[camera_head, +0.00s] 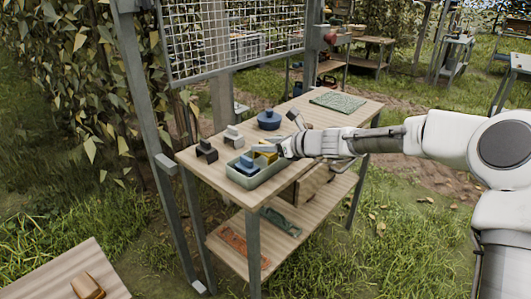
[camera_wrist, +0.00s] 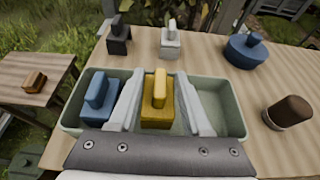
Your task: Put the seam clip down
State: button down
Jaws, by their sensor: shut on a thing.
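A yellow clip-shaped block (camera_wrist: 157,113), which I take for the seam clip, is between the two fingers of my gripper (camera_wrist: 160,103). It is upright, over or in the middle of a pale green tray (camera_wrist: 240,112). I cannot tell whether its base touches the tray floor. In the head view the yellow clip (camera_head: 266,151) shows at the tip of my gripper (camera_head: 274,148), partly hidden by it. A blue clip-shaped block (camera_wrist: 97,101) stands in the tray, left of my left finger. The tray's right part looks empty.
On the wooden table (camera_head: 318,125) behind the tray stand a black block (camera_wrist: 118,40), a white block (camera_wrist: 170,42) and a round blue lidded thing (camera_wrist: 246,50). A brown-topped cylinder (camera_wrist: 289,112) is to the right. A metal grid (camera_head: 230,35) rises beyond the table.

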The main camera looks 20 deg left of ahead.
jog(key=shift+f, duration=0.5)
jog(key=shift+f, duration=0.25)
jog(key=shift+c, duration=1.8)
grip_release()
jog(key=shift+r, duration=0.2)
jog(key=shift+d+r, duration=0.15)
jog(key=shift+d, duration=0.1)
jog(key=p+v, duration=0.2)
jog(key=v, duration=0.9)
jog(key=shift+s+d, duration=0.2)
